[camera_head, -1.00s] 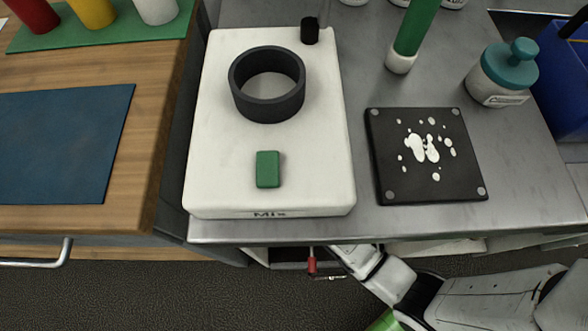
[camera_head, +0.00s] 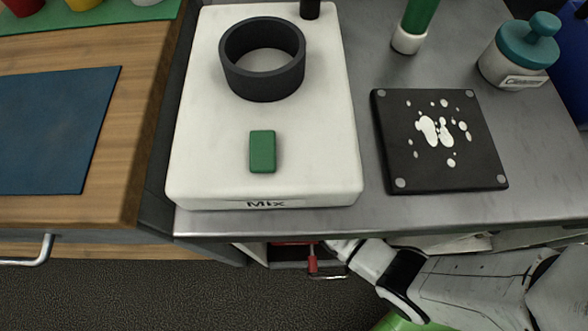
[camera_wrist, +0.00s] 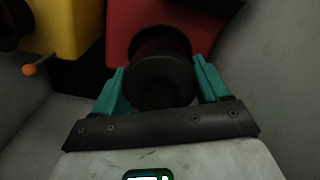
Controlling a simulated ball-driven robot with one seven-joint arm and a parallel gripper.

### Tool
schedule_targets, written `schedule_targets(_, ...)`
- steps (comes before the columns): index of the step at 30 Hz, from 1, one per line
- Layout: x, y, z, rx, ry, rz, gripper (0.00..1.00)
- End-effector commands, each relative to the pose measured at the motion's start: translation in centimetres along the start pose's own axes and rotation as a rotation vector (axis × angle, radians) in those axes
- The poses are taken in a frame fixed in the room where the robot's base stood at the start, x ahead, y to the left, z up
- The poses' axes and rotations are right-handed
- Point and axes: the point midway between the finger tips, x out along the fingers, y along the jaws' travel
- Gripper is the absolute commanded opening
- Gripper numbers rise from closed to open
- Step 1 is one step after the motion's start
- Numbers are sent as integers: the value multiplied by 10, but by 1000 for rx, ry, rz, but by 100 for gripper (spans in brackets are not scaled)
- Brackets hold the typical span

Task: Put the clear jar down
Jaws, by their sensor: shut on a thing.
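In the wrist view, my gripper (camera_wrist: 160,74) has its teal fingers on both sides of a dark, round, lidded thing (camera_wrist: 160,72). I take this for the clear jar, seen end-on; its body is mostly hidden and too dark to show clearly. The far end of it lies in front of a red surface (camera_wrist: 118,25). I cannot tell whether it touches anything below. In the head view, the gripper and jar are hidden; my arm reaches low, at the front edge of the metal counter (camera_head: 420,215).
A yellow block-like thing (camera_wrist: 68,25) and an orange knob (camera_wrist: 29,70) are left in the wrist view; grey walls flank the gripper. On the counter are a white mixer base (camera_head: 210,150) with a dark ring (camera_head: 262,85), a black speckled plate (camera_head: 400,165) and a teal-lidded jar (camera_head: 510,65).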

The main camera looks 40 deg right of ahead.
Motion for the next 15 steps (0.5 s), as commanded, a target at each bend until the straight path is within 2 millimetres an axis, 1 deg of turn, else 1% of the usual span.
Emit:
schedule_targets(3,2,0,0,0,1,0,22)
schedule_targets(4,3,0,0,0,-1,0,77)
schedule_targets(11,2,0,0,0,-1,0,99)
schedule_targets(12,2,0,0,0,-1,0,100)
schedule_targets(15,2,0,0,0,-1,0,100)
